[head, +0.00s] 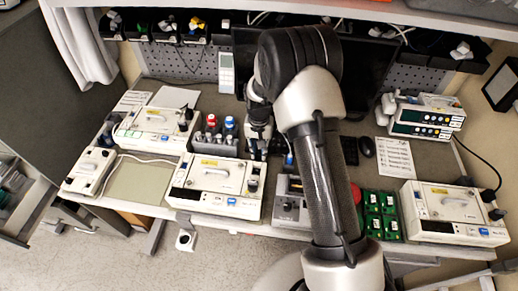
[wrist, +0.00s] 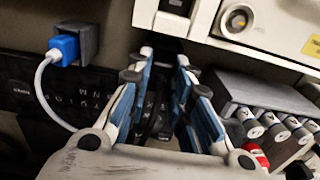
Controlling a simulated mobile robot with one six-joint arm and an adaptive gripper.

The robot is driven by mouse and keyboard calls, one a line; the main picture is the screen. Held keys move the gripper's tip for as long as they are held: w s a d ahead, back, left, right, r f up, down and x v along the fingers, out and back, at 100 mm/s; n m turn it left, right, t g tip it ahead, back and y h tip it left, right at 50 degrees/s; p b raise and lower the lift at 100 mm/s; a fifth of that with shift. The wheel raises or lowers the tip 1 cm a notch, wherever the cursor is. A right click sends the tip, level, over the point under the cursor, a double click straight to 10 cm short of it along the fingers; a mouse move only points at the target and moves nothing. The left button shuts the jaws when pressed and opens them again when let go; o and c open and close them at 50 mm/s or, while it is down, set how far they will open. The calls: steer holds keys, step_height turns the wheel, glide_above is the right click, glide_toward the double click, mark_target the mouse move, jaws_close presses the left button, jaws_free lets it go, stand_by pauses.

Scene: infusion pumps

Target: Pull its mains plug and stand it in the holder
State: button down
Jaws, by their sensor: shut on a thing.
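My gripper (wrist: 165,62) is shut on a dark thing between its blue-padded fingers; it looks like a black plug, but its outline is lost against the dark background. In the head view my gripper (head: 258,142) is at the middle of the bench, just right of a grey rack (head: 228,149) with red and blue tops. The rack also shows at the right of the wrist view (wrist: 262,95). A white pump (head: 212,187) stands in front of the rack. I cannot tell which pump the held thing belongs to, or which piece is the plug holder.
More white pumps stand at the back left (head: 152,131) and front right (head: 452,213). A stacked unit (head: 423,115) stands at the back right. Green blocks (head: 383,213) lie right of my arm. A blue connector (wrist: 65,48) with a white cable shows in the wrist view.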

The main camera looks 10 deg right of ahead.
steer(key=c, duration=1.4)
jaws_free()
steer(key=shift+o, duration=0.2)
steer(key=shift+r+p, duration=2.1)
steer(key=shift+r, duration=1.4)
